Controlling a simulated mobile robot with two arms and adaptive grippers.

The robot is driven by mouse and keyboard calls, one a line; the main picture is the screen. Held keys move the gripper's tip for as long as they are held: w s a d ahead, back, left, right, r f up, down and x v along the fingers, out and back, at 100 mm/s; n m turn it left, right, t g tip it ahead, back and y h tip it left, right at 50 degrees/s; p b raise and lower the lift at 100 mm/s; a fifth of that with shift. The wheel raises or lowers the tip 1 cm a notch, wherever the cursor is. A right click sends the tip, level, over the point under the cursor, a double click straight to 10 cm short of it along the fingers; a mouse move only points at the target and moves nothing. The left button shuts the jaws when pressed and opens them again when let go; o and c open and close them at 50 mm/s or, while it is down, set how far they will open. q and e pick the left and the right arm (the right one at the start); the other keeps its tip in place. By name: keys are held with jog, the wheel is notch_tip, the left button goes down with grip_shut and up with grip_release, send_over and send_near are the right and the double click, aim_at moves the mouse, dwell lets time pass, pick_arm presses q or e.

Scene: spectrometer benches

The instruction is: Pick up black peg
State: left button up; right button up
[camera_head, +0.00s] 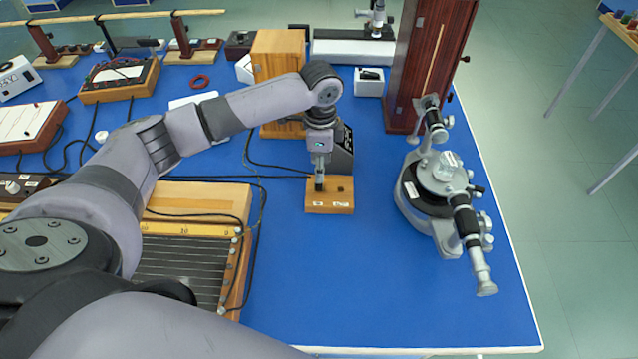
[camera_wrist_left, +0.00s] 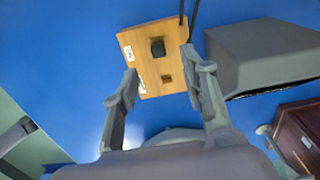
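The black peg (camera_head: 319,184) stands upright in a small wooden block (camera_head: 330,208). In the left wrist view its dark square top (camera_wrist_left: 157,48) shows on the block (camera_wrist_left: 135,45), with a smaller brown square hole (camera_wrist_left: 166,78) beside it. My left gripper (camera_head: 319,173) points down just above the peg. In the left wrist view my left gripper (camera_wrist_left: 160,63) is open, its two fingers apart on either side of the block's image with nothing between the tips. Whether a finger touches the peg cannot be told. My right gripper is not in view.
A spectrometer (camera_head: 435,190) stands right of the block. A dark grey box (camera_head: 342,152) stands close behind it, also in the left wrist view (camera_wrist_left: 262,55). A wooden wire board (camera_head: 185,270) lies left. Tall wooden cabinets stand behind. The blue table in front is clear.

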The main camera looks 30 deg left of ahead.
aim_at(319, 188)
pick_arm(q)
jog(key=shift+f, duration=0.65)
notch_tip(319, 188, down, 4)
jog(key=shift+d+f+p, duration=0.1)
jog(key=shift+d+p, duration=0.05)
jog(key=shift+p, duration=0.55)
jog(key=shift+f, duration=0.55)
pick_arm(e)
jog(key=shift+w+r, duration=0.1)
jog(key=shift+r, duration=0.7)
pick_arm(q)
jog(key=shift+c, duration=0.6)
grip_shut()
jog(key=shift+r, duration=0.1)
